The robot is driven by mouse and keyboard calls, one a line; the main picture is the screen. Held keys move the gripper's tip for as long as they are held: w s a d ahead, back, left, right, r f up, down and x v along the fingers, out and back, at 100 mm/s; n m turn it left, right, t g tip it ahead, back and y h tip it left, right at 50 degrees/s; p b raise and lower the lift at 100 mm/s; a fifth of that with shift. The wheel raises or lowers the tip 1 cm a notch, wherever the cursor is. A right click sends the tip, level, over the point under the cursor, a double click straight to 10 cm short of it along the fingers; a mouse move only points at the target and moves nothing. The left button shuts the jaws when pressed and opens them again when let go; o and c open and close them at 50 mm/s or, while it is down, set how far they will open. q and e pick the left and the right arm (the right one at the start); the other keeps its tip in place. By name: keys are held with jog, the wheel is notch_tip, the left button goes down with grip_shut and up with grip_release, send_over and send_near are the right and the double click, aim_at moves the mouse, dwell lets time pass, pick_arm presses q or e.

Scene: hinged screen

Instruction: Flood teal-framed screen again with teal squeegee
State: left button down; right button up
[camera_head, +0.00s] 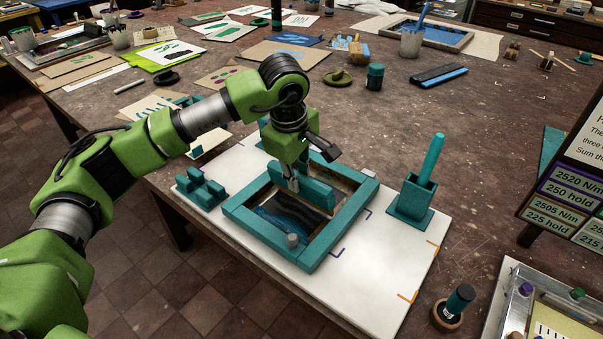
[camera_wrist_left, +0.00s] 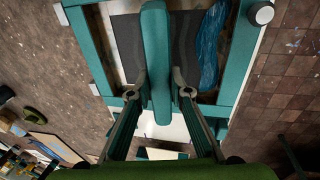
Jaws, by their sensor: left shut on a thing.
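The teal-framed screen (camera_head: 337,231) lies on a white board (camera_head: 370,295), with dark mesh and a dark wavy pattern inside. A blue ink streak (camera_head: 277,231) lies on the mesh toward the frame's near left side; it also shows in the left wrist view (camera_wrist_left: 209,45). My left gripper (camera_head: 293,184) is shut on the teal squeegee (camera_head: 318,193), which stands on or just above the mesh toward the far side; I cannot tell if it touches. In the left wrist view the squeegee (camera_wrist_left: 155,60) sits between both fingers (camera_wrist_left: 160,95). My right gripper is not in view.
A grey knob (camera_head: 292,240) is on the frame's near side. A teal holder (camera_head: 410,205) with an upright teal handle stands right of the screen, and a teal rack (camera_head: 202,188) stands left. A capped bottle (camera_head: 454,305) stands at the lower right. The table beyond is partly clear.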

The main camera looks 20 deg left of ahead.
pick_arm(q)
jog(key=shift+s+a+f+b, duration=0.1)
jog(key=shift+s+a+b, duration=0.4)
jog(key=shift+s, duration=1)
jog(key=shift+s+a+f+b, duration=0.1)
jog(key=shift+s+a+b, duration=0.35)
jog(key=shift+s, duration=1)
jog(key=shift+s+a+b, duration=0.3)
jog(key=shift+s+a, duration=0.35)
jog(key=shift+s, duration=0.85)
jog(key=shift+s+f, duration=0.1)
jog(key=shift+s, duration=0.1)
